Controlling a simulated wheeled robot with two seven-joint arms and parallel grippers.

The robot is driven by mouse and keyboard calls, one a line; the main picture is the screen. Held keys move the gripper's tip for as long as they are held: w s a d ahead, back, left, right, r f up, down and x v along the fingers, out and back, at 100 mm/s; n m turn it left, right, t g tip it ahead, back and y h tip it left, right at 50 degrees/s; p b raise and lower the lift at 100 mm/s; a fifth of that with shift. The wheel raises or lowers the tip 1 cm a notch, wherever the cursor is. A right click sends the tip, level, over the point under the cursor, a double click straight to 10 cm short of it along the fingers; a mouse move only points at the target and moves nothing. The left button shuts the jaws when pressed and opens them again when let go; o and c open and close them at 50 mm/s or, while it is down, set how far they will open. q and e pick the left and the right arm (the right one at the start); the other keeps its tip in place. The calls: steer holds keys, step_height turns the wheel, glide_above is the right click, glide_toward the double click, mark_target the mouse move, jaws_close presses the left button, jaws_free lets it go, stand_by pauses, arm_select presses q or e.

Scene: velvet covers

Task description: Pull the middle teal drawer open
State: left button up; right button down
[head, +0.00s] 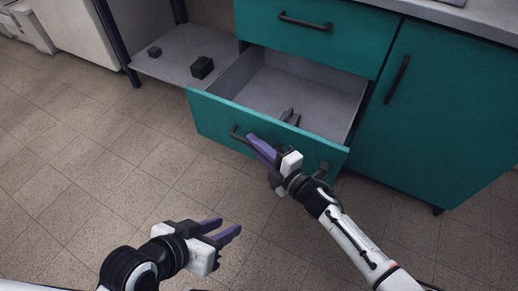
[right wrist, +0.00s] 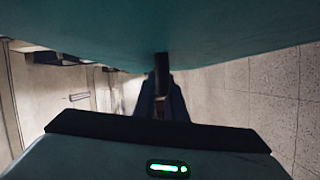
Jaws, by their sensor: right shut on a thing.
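The teal drawer (head: 212,116) below the top drawer is pulled well out, and its grey interior shows in the head view. Its dark bar handle (head: 236,132) runs along the front, partly hidden by my right gripper. My right gripper (head: 254,143) is shut on that handle. In the right wrist view, the fingers (right wrist: 162,105) close around the dark handle (right wrist: 161,62) under the teal front. My left gripper (head: 229,226) is open and empty, low over the floor, apart from the drawer.
A dark object (head: 290,117) lies in the drawer. The top teal drawer (head: 345,33) and the right cabinet door (head: 430,110) are closed. The tiled floor (head: 90,150) is clear.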

steer(key=shift+w, duration=0.1)
steer(key=c, duration=1.8)
jaws_free()
